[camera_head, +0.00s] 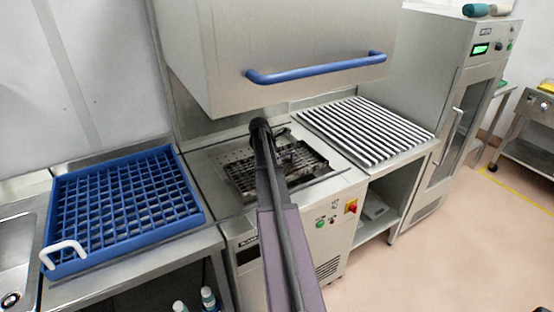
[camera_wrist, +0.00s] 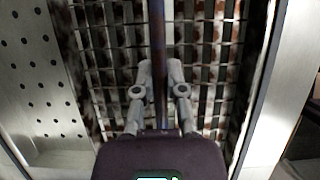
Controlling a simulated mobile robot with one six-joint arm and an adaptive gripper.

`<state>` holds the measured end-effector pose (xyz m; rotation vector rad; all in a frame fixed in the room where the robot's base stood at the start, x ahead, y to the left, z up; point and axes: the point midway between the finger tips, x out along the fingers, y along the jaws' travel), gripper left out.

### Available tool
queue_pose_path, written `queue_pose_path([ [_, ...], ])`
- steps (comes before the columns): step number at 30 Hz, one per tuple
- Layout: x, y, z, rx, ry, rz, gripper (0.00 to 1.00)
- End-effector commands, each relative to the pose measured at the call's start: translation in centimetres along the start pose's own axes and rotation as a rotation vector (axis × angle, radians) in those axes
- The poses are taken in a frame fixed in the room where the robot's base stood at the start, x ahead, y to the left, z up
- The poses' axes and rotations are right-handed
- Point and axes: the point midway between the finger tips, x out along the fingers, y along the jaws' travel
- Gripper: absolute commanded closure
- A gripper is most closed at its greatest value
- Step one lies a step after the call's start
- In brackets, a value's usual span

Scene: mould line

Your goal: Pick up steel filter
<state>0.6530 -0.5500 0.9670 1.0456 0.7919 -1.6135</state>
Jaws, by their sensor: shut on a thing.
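The steel filter (camera_head: 302,160) is a dark, brown-stained metal grid at the open well of the washing machine in the middle of the head view. In the wrist view the filter (camera_wrist: 112,45) fills most of the picture, with a dark bar running along its middle. My gripper (camera_wrist: 160,78) is over the grid, with its two fingers closed on either side of that bar. In the head view my arm covers the left part of the filter and hides the fingertips. I cannot tell whether the filter is clear of its seat.
The raised hood (camera_head: 290,50) with its blue handle (camera_head: 318,67) hangs close above my arm. A blue rack (camera_head: 190,212) sits on the left counter, beside a sink (camera_head: 14,245). A striped grate (camera_head: 365,130) lies to the right. A tall steel cabinet (camera_head: 455,130) stands further right.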

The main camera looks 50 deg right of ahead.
Motion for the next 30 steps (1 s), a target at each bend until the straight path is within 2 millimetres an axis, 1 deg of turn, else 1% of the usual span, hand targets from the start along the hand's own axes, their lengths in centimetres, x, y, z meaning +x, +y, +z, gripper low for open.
queue_pose_path([
  [1, -0.59, 0.00, 0.27, 0.000, -0.001, 0.000, 1.00],
  [6, -1.09, 0.00, 0.50, 0.000, -0.001, 0.000, 1.00],
  [30, -1.25, 0.00, 0.57, 0.000, -0.001, 0.000, 1.00],
])
